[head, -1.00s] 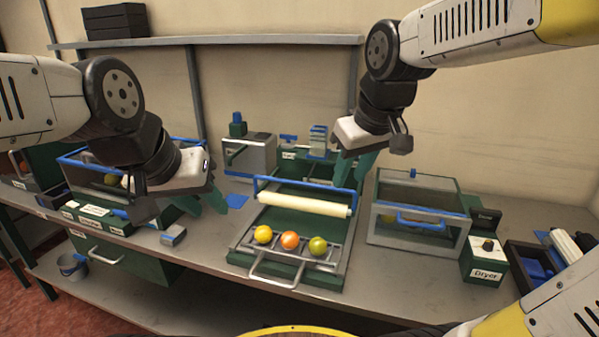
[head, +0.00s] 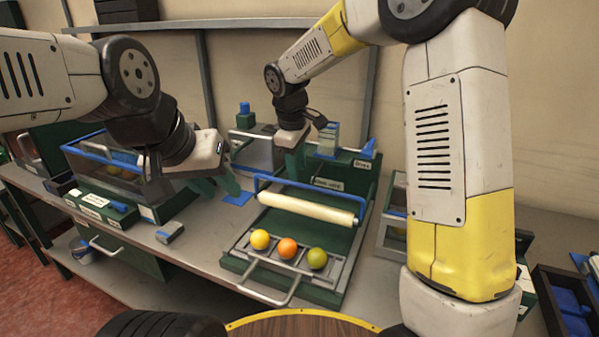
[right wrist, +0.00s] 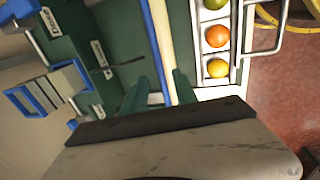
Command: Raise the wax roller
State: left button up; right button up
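The wax roller (head: 305,207) is a cream cylinder lying across a green tray unit, with a blue bar (head: 335,193) along its far side. The roller (right wrist: 163,35) and bar (right wrist: 151,35) also show in the right wrist view. My right gripper (head: 296,172) points down just behind and above the bar, its fingers partly hidden. In the right wrist view my right gripper (right wrist: 161,86) has its fingers apart, with the bar and roller in line with the gap; contact cannot be told. My left gripper (head: 215,187) is open and empty, left of the roller.
A yellow fruit (head: 260,239), an orange one (head: 287,249) and a green one (head: 317,259) sit in the rack before the roller. A glass-sided bin (head: 110,168) stands left. Boxes stand close behind the roller. My right arm hides much of the right side.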

aim_at(298, 185)
jog(key=shift+w+d+f, duration=0.1)
jog(key=shift+w+f, duration=0.1)
jog(key=shift+f, duration=0.85)
jog(key=shift+w+d+f, duration=0.1)
jog(key=shift+w+f, duration=0.05)
jog(key=shift+f, duration=0.85)
grip_shut()
